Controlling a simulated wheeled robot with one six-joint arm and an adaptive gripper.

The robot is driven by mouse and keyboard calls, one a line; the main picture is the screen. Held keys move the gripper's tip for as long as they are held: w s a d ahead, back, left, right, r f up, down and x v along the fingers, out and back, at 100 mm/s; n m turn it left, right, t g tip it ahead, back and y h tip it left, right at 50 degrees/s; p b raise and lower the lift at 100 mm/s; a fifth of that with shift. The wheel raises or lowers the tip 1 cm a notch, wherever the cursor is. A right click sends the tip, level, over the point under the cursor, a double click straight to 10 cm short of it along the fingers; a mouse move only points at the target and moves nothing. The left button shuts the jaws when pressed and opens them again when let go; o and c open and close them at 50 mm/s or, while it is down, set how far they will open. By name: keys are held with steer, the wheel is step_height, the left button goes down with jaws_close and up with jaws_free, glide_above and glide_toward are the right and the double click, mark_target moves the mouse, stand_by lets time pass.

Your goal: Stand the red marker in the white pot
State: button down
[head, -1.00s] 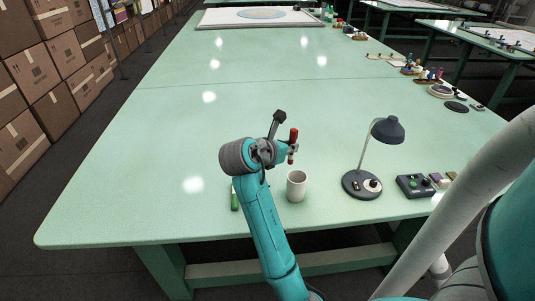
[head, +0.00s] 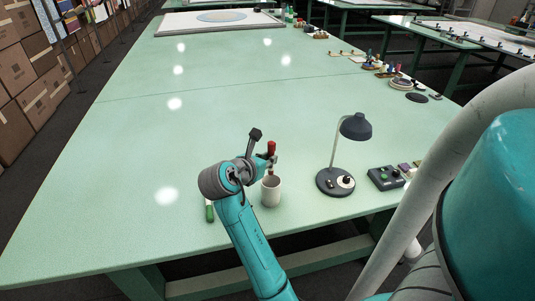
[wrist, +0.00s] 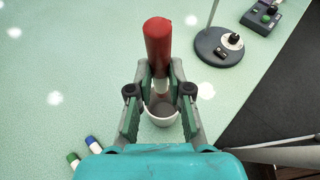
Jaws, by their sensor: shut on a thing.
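The red marker (head: 271,148) is upright in my gripper (head: 268,162), red end up. In the wrist view the marker (wrist: 158,42) stands between the two fingers of my gripper (wrist: 160,92), which are shut on its pale lower part. The white pot (head: 271,192) stands upright on the table directly below the gripper. In the wrist view the pot (wrist: 162,116) shows behind the fingers, its opening under the marker. The marker's lower end is partly hidden by the fingers; I cannot tell whether it is inside the rim.
A green marker (head: 209,211) lies on the table left of the pot; a blue-capped one (wrist: 93,145) shows beside it in the wrist view. A dark desk lamp (head: 336,182) and a control box (head: 385,178) stand to the right. The table beyond the pot is clear.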

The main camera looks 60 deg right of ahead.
step_height(320, 180, down, 7)
steer(key=shift+r, duration=0.15)
stand_by(0.7)
steer(key=c, duration=1)
jaws_free()
steer(key=shift+a, duration=0.1)
steer(key=v, duration=1.1)
steer(key=shift+a+r, duration=0.2)
steer(key=shift+a, duration=0.2)
